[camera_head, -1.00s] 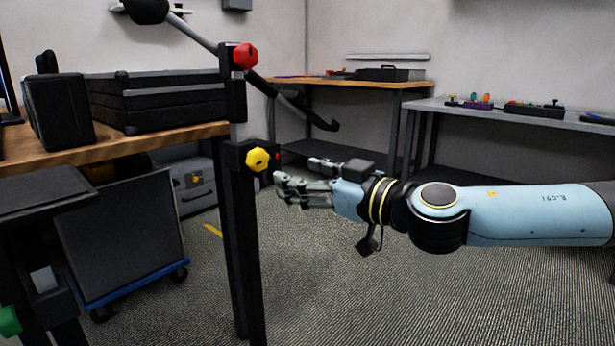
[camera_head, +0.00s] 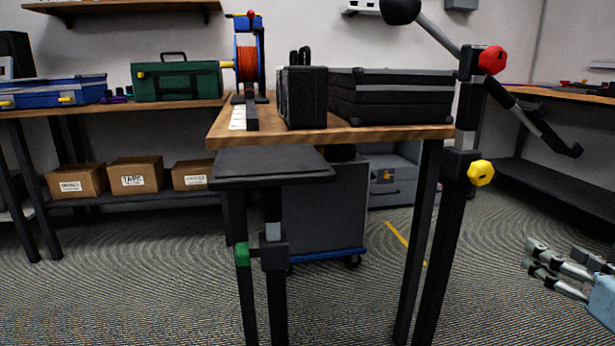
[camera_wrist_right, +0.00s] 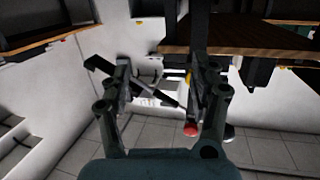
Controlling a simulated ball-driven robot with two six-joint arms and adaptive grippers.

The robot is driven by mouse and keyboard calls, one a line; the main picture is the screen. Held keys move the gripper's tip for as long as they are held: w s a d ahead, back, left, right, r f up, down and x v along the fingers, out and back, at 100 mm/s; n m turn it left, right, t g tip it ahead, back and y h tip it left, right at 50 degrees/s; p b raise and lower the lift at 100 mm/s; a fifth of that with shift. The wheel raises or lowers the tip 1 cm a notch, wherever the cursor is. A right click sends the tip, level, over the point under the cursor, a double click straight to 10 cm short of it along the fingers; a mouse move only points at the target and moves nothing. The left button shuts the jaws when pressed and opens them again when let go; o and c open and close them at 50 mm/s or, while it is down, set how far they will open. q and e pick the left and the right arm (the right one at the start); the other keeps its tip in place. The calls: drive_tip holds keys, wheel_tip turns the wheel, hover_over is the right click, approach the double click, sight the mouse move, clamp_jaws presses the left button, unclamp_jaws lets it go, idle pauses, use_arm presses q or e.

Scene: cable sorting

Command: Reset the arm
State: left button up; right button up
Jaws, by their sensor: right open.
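My right gripper (camera_head: 550,266) shows at the lower right edge of the head view, with only its fingers and a bit of the light blue wrist in frame. It is open and holds nothing. It hangs in free space over the carpet, to the right of the table post. In the right wrist view the open fingers (camera_wrist_right: 160,95) spread apart, and the room appears tilted behind them. My left gripper is in neither view.
A black post with a red knob (camera_head: 492,60) and a yellow knob (camera_head: 481,173) stands between the wooden table (camera_head: 390,133) and my right gripper. A small black stand (camera_head: 273,166) is in front of the table. Cardboard boxes (camera_head: 135,174) sit on a low shelf. Carpet at lower left is clear.

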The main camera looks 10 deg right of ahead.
drive_tip(key=s+d+f+m+g+h, duration=0.1)
drive_tip(key=s+f+m+g+h, duration=0.15)
drive_tip(key=f, duration=0.45)
drive_tip(key=s+d+f+m+g+h, duration=0.1)
drive_tip(key=s+d+f+g, duration=0.2)
drive_tip(key=f, duration=0.4)
drive_tip(key=s+a+f+g+y, duration=0.1)
drive_tip(key=s+a+f+g, duration=0.2)
drive_tip(key=s+f, duration=0.4)
drive_tip(key=s+a+f+g+y, duration=0.1)
drive_tip(key=s+a+f+g, duration=0.25)
drive_tip(key=s+f, duration=0.35)
drive_tip(key=s+a+f+n+g+y, duration=0.3)
drive_tip(key=s+a+f+n+g, duration=0.15)
drive_tip(key=s+a+f, duration=0.4)
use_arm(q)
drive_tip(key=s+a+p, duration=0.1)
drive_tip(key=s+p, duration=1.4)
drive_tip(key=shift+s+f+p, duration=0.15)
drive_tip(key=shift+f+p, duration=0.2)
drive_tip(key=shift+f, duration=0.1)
use_arm(e)
drive_tip(key=s+d+n, duration=0.1)
drive_tip(key=s, duration=1.5)
drive_tip(key=shift+n, duration=0.3)
